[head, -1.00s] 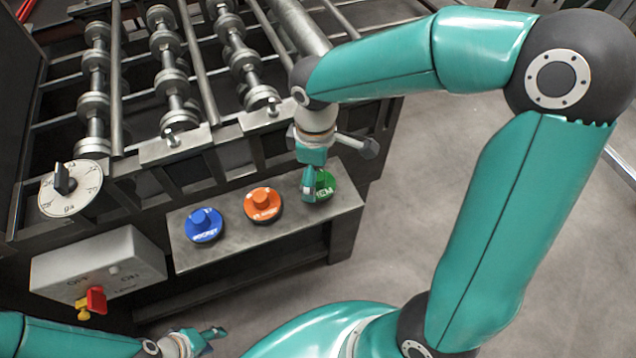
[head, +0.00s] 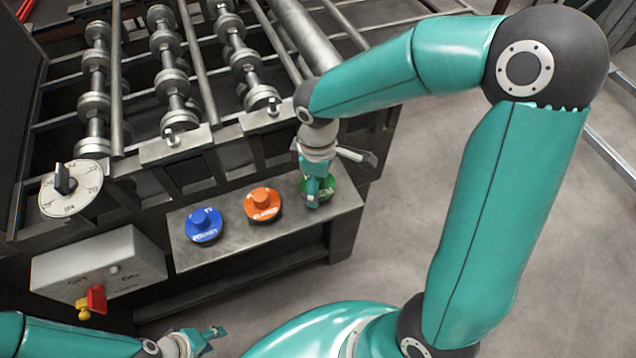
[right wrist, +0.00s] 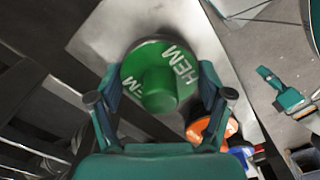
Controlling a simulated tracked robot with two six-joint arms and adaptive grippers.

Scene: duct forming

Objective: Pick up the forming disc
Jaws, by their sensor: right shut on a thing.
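The green forming disc (head: 330,187), marked HEM, is on the right end of the grey shelf plate (head: 290,243). My right gripper (head: 316,196) is over it from above and partly hides it. In the right wrist view, the fingers are shut on the green disc (right wrist: 160,88), one on each side of its raised knob. I see no clear gap between disc and plate. An orange disc (head: 263,203) and a blue disc (head: 203,225) stand to its left on the plate. My left gripper (head: 216,335) is low at the left, open and empty, away from the discs.
The roller machine (head: 170,95) fills the back left, with a white dial (head: 71,190) on its front. A grey switch box (head: 98,265) with a red handle (head: 97,298) sits left of the plate.

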